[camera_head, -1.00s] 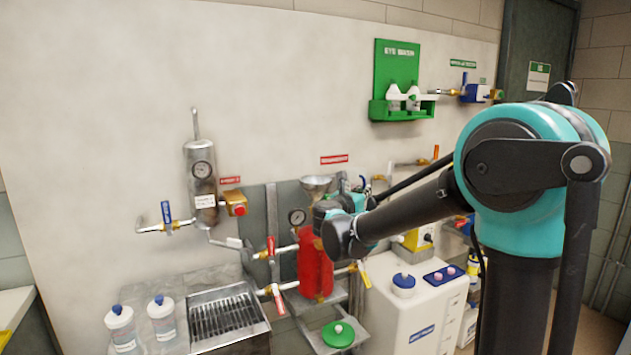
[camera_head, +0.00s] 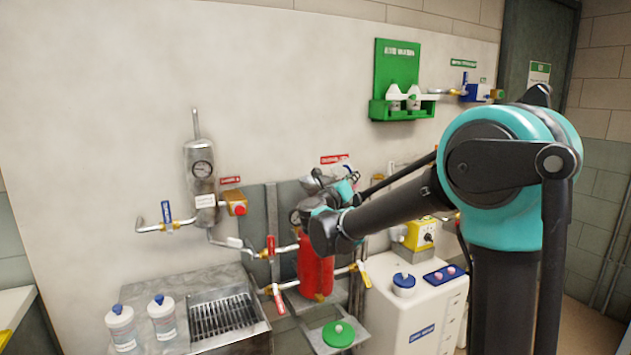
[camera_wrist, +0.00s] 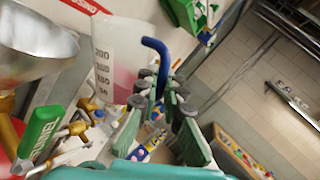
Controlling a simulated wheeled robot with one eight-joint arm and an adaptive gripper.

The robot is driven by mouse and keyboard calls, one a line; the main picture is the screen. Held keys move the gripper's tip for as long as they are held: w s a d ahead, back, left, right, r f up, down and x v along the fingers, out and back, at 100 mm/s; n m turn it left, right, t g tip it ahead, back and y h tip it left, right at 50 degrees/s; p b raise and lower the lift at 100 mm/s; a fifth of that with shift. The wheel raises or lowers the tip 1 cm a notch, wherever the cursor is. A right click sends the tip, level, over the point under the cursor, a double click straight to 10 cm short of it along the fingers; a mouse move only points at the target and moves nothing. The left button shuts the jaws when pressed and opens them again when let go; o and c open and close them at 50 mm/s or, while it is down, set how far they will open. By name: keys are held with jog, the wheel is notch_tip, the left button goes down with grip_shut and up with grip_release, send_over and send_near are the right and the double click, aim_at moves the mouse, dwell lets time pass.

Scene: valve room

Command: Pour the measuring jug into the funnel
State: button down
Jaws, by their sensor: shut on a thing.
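The measuring jug (camera_wrist: 118,45) is translucent, with dark graduations, pink liquid low inside and a blue handle (camera_wrist: 157,48). My gripper (camera_wrist: 160,92) is shut on that handle in the wrist view. The metal funnel (camera_wrist: 38,45) is close to the left of the jug there, with a small gap showing between them. In the head view the funnel (camera_head: 314,183) sits above the red tank (camera_head: 315,265), partly covered by my wrist. My gripper (camera_head: 346,190) is beside it on the right. The jug is mostly hidden in the head view, and its exact tilt is hard to judge.
A gauge cylinder (camera_head: 202,180) with a valve is on the wall to the left. Red-handled (camera_head: 271,245) and yellow-handled (camera_head: 364,272) valves flank the red tank. A white container (camera_head: 405,325) stands at lower right. A green eye-wash station (camera_head: 397,85) hangs above.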

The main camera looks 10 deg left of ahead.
aim_at(346, 167)
jog(key=shift+a+r+n, duration=0.6)
jog(key=shift+r+n, duration=0.1)
jog(key=shift+r, duration=0.2)
jog(key=shift+w+a+r+n+t, duration=0.1)
jog(key=shift+a+r+n+t, duration=0.2)
jog(key=shift+r+n+t, duration=0.45)
jog(key=shift+w+f+n+t+h+p, duration=0.15)
jog(key=shift+w+n+t+h+p, duration=0.15)
jog(key=shift+n+h, duration=0.45)
jog(key=shift+s+a+r+t+h, duration=0.1)
jog(key=shift+a+r+t+h, duration=0.1)
jog(key=shift+r+t+h, duration=0.15)
jog(key=shift+s+a+r+n+t, duration=0.1)
jog(key=shift+a+r+n+t, duration=0.2)
jog(key=shift+n+t, duration=0.15)
jog(key=shift+s+a+f+n+t+y+b, duration=0.15)
jog(key=shift+a+n+t+y, duration=0.15)
jog(key=shift+n, duration=0.4)
jog(key=shift+a+f+n+t+y+b, duration=0.1)
jog(key=shift+n+t+y+b, duration=0.2)
jog(key=shift+n, duration=0.35)
jog(key=shift+a+r+n+t+y, duration=0.3)
jog(key=shift+a+n+y, duration=0.25)
jog(key=shift+n, duration=0.25)
jog(key=shift+a+r+n+t+y, duration=0.1)
jog(key=shift+a+n+t+y, duration=0.4)
jog(key=shift+n+y, duration=0.35)
jog(key=shift+w+f+n+y+p, duration=0.35)
jog(key=shift+n+y+p, duration=0.05)
jog(key=shift+n, duration=0.15)
